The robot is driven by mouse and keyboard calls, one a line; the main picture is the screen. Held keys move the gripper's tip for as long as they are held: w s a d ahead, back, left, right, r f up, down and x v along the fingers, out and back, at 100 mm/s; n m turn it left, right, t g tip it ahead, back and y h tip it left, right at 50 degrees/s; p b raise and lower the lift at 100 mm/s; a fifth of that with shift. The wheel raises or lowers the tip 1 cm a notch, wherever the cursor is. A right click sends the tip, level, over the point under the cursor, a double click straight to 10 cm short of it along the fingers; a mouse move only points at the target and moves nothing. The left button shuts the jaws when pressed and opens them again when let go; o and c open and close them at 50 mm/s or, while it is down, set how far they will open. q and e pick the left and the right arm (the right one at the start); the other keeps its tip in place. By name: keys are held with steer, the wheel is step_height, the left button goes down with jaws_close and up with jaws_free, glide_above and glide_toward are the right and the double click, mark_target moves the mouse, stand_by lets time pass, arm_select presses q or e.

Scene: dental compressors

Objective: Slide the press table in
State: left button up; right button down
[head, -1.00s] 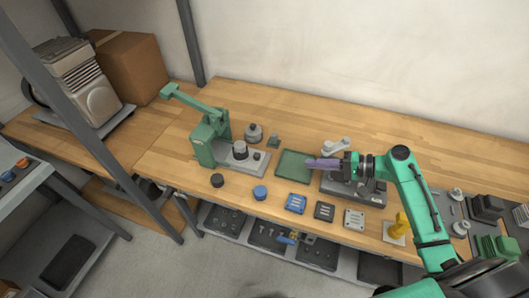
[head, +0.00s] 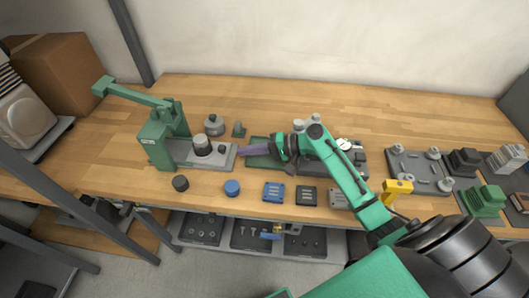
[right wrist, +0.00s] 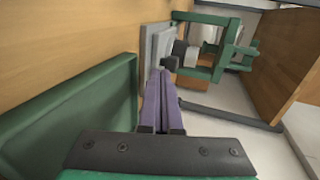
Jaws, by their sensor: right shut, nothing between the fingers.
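The green press (head: 160,140) stands at the left of the bench, its long lever reaching up to the left. Its grey press table (head: 222,160) sticks out to the right at the base, with a dark-and-grey cylinder (head: 202,146) on it. My right gripper (head: 242,152) is shut and empty; its purple fingers point left, with the tips at or very near the table's right edge. In the right wrist view the fingers (right wrist: 163,85) point at the grey table (right wrist: 158,45); I cannot tell whether they touch. My left gripper is not in view.
A green tray (head: 258,161) lies beneath and beside my right fingers. A black puck (head: 181,183), a blue puck (head: 232,187) and a blue block (head: 273,192) lie along the front edge. A grey knobbed part (head: 214,125) stands behind the table.

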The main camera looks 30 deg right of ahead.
mark_target(207, 144)
steer(key=shift+w+a, duration=0.45)
steer(key=shift+a, duration=0.25)
steer(key=shift+w+a, duration=0.45)
steer(key=shift+a, duration=0.25)
steer(key=w+a, duration=0.2)
steer(key=a, duration=0.1)
steer(key=w+a+b, duration=0.1)
steer(key=w+a, duration=0.1)
steer(key=a, duration=0.1)
steer(key=w+a+b, duration=0.1)
steer(key=w+a, duration=0.1)
steer(key=a, duration=0.1)
steer(key=shift+a, duration=0.3)
steer(key=shift+r, duration=0.2)
